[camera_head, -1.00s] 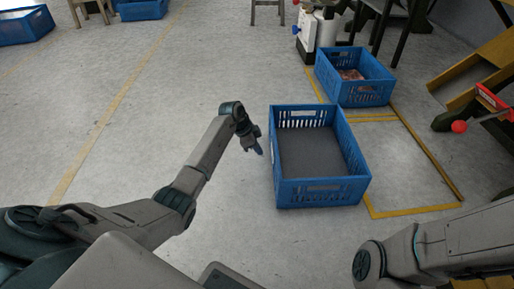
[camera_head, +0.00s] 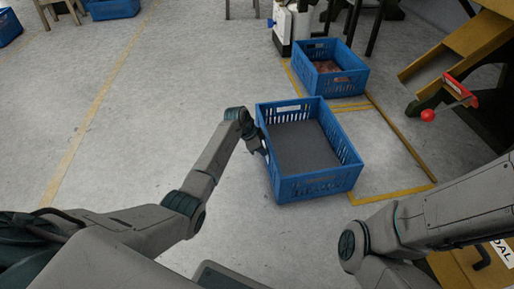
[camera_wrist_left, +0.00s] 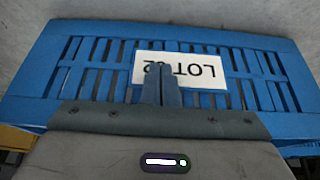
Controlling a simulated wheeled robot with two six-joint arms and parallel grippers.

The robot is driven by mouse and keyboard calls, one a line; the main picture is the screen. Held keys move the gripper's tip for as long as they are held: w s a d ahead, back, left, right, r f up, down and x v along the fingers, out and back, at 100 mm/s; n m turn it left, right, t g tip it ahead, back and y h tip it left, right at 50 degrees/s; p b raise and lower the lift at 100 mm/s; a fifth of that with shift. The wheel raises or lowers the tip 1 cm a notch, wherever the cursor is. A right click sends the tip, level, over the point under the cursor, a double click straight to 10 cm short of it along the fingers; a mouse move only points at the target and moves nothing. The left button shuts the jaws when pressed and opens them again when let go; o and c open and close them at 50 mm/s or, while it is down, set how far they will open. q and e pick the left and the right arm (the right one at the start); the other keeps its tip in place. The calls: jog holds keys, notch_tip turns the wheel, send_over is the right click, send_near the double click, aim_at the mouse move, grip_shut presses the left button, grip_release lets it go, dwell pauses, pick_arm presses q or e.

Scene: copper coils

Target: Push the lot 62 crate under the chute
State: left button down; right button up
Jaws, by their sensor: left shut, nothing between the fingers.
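The lot 62 crate (camera_head: 318,186) is a blue slatted crate with a dark grey inside, standing on the floor in the middle of the head view. Its white label (camera_wrist_left: 205,70) shows upside down in the left wrist view, partly covered by my fingers. My left gripper (camera_head: 262,152) is shut and empty, at the crate's left side, and appears to touch it; its fingertips (camera_wrist_left: 161,70) lie over the label. The wooden chute (camera_head: 455,50) slopes down at the upper right. My right gripper is out of view; only its arm shows.
A yellow-lined floor bay (camera_head: 385,150) lies right of the crate, whose right side is at its left edge. A second blue crate (camera_head: 350,88) with reddish-brown contents stands behind. A red-knobbed lever (camera_head: 428,115) is near the chute.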

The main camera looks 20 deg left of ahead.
pick_arm(q)
jog(key=shift+d, duration=0.1)
jog(key=shift+w+d+f+b, duration=0.1)
jog(key=shift+w+d+b, duration=0.4)
jog(key=shift+w, duration=0.3)
jog(key=shift+w+d+r+b, duration=0.1)
jog(key=shift+w+d+b, duration=0.4)
jog(key=shift+w, duration=0.25)
jog(key=shift+w+d+f+b, duration=0.1)
jog(key=shift+w+d+b, duration=0.4)
jog(key=shift+w, duration=0.3)
jog(key=shift+w+d+b, duration=0.4)
jog(key=shift+w+b, duration=0.15)
jog(key=shift+w, duration=0.15)
jog(key=shift+w+d+b, duration=0.4)
jog(key=shift+w+b, duration=0.15)
jog(key=shift+w, duration=0.15)
jog(key=shift+w+d, duration=0.25)
jog(key=shift+d, duration=0.5)
jog(key=shift+w+d, duration=0.25)
jog(key=shift+d, duration=0.45)
jog(key=shift+w+d+b, duration=0.25)
jog(key=shift+w+d, duration=0.05)
jog(key=shift+d, duration=0.5)
jog(key=shift+w+d+b, duration=0.25)
jog(key=shift+d+b, duration=0.05)
jog(key=shift+d, duration=0.55)
jog(key=shift+w+d+b, duration=0.25)
jog(key=shift+w+d, duration=0.05)
jog(key=shift+d, duration=0.5)
